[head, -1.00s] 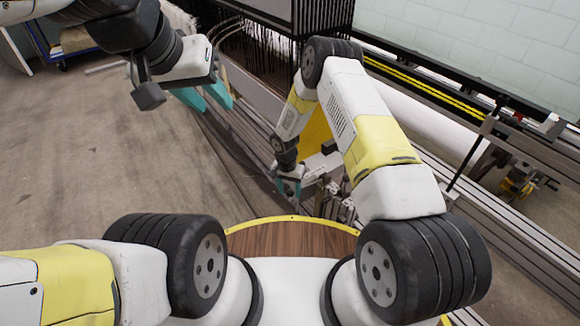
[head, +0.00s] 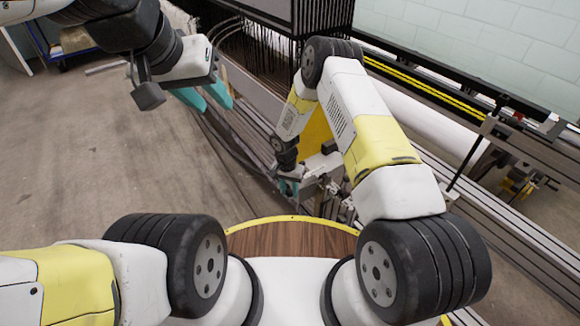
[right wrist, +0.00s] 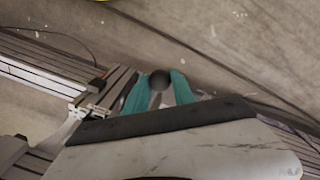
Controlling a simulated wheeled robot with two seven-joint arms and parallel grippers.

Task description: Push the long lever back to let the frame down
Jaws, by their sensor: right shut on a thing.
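In the right wrist view the long lever's round dark knob (right wrist: 160,79) sits between the teal fingers of my right gripper (right wrist: 158,92). The gripper is shut on the lever, and a short bit of grey shaft shows below the knob. The rest of the lever is hidden. In the head view my right gripper (head: 289,188) is low at the near end of the loom, and the lever cannot be made out there. My left gripper (head: 207,98) is at upper left, with its teal fingers apart and nothing seen between them.
The loom's dark warp threads and frame (head: 262,40) stand at the top centre. Metal rails (head: 500,235) run along the right side. A blue cart (head: 62,52) stands at the far left. The concrete floor (head: 80,150) on the left is mostly clear.

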